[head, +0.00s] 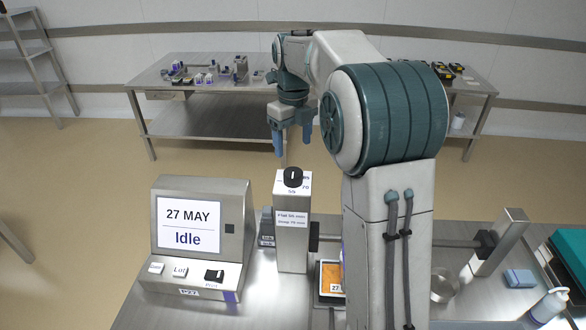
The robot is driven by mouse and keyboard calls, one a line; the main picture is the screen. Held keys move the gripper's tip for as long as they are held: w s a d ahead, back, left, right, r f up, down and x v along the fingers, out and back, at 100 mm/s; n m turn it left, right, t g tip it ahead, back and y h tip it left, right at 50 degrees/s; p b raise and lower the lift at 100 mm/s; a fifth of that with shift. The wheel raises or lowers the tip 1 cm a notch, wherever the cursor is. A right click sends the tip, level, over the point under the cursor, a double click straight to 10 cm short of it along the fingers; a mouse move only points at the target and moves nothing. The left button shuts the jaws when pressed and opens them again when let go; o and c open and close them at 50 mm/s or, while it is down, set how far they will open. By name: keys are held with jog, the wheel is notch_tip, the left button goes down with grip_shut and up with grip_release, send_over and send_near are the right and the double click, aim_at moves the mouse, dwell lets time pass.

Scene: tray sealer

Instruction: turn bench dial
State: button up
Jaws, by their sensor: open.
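A black round dial (293,177) with a pale pointer line sits on top of an upright metal post (292,235) on the near bench. Printed numbers beside it are partly readable, "70" among them, and a label on the post's front carries small text. My gripper (292,141) hangs with its blue fingers pointing down, above the dial in the picture and apart from it. The fingers are spread with nothing between them. The gap in depth to the dial is hard to judge.
A console (202,228) showing "27 MAY" and "Idle" stands left of the post, with buttons and a black switch (214,276). An orange-topped tray (332,280) lies right of the post, partly behind my arm. A sponge (520,278) and a bottle (549,305) are at right.

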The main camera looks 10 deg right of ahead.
aim_at(293, 172)
notch_tip(293, 172, down, 9)
jog(key=shift+f+p, duration=0.1)
jog(key=shift+p, duration=0.55)
jog(key=c, duration=1)
